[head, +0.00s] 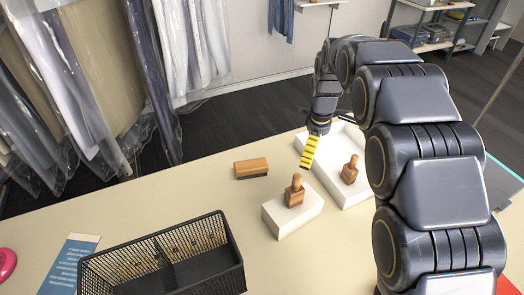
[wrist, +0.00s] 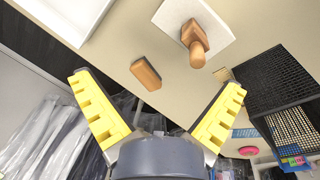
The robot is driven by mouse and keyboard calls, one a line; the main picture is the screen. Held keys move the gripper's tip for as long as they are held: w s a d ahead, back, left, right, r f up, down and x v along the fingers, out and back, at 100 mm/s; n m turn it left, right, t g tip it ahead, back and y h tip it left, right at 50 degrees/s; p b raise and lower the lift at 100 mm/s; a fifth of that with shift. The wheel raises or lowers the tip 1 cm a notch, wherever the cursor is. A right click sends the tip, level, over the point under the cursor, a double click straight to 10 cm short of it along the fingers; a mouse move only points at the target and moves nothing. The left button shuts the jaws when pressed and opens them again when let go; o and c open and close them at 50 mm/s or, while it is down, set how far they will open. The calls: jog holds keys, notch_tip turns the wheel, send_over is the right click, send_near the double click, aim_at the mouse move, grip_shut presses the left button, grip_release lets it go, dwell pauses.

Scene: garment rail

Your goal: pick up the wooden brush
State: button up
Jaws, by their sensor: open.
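The wooden brush (head: 252,167) is a brown block with a dark underside. It lies on the beige table left of a white block in the head view. In the wrist view the brush (wrist: 146,74) appears between the spread yellow fingers but apart from them. My gripper (head: 309,152) is open and empty, above the table to the right of the brush; it also shows in the wrist view (wrist: 158,84). In the head view only one yellow finger shows clearly.
A wooden-handled stamp (head: 294,192) stands on a white block (head: 290,217). A black mesh basket (head: 165,262), blue leaflet (head: 72,262) and pink object (head: 7,263) lie toward the left front. Plastic-covered garments (head: 85,85) hang behind.

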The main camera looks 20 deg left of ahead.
jog(key=w+a+f+n+y, duration=0.1)
jog(key=w+a+f+n, duration=0.4)
jog(key=a+f, duration=0.4)
jog(key=n+y, duration=0.1)
jog(key=n, duration=0.4)
send_over(252, 165)
jog(key=shift+t, duration=0.4)
jog(key=f, duration=0.3)
jog(key=s+f, duration=0.1)
jog(key=f, duration=0.1)
jog(key=shift+d+f, duration=0.15)
jog(key=shift+d, duration=0.15)
jog(key=shift+x, duration=3.8)
jog(key=shift+s+d, duration=0.1)
jog(key=c, duration=1.3)
